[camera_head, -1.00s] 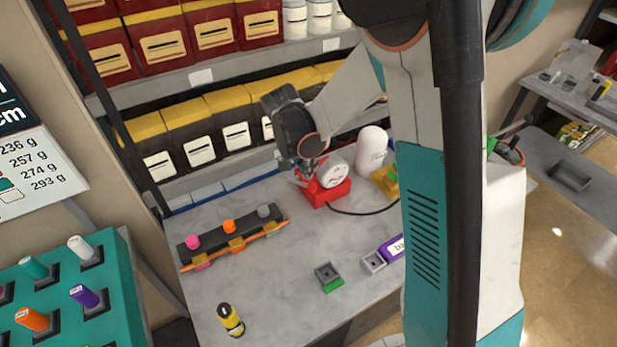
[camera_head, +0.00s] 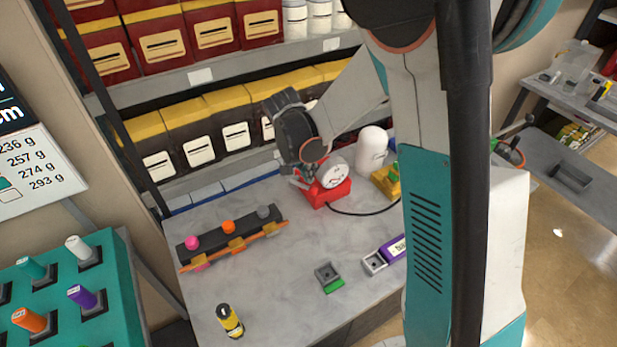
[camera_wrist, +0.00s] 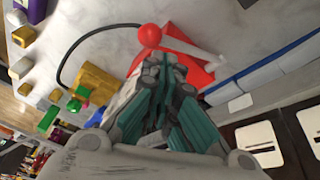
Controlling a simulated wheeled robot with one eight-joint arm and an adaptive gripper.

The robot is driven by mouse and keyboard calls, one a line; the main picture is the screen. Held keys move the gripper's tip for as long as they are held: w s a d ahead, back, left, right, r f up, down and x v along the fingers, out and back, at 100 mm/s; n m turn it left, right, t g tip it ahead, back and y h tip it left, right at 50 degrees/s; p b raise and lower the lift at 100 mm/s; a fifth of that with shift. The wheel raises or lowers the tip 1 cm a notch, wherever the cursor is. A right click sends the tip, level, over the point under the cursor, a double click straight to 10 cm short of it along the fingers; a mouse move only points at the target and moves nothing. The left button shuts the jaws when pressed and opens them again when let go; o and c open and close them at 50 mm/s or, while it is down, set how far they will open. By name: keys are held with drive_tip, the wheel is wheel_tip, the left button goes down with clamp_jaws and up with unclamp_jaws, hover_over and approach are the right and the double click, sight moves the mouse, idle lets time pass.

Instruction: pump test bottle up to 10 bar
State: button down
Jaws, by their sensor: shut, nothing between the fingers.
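The pump's red base (camera_head: 330,193) stands at the back of the grey bench with a round white gauge (camera_head: 333,172) on it; its reading is too small to tell. A dark hose runs from the pump to a yellow block (camera_head: 384,184) with a green top. I cannot tell which object is the test bottle.
A white canister (camera_head: 372,149) stands behind the yellow block. A black rack (camera_head: 232,240) with coloured knobs lies left of the pump. A yellow-black bottle (camera_head: 230,320) and a small grey-green holder (camera_head: 328,277) stand in front. Shelf bins close off the back.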

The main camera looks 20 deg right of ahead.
sight(317, 192)
drive_tip(key=shift+s+d+f+b, duration=0.25)
drive_tip(key=shift+s+f+b, duration=0.9)
drive_tip(key=shift+f, duration=0.2)
drive_tip(key=shift+s+d+f+b, duration=0.2)
drive_tip(key=shift+s+f+b, duration=0.8)
drive_tip(key=shift+f+b, duration=0.25)
idle(4.6)
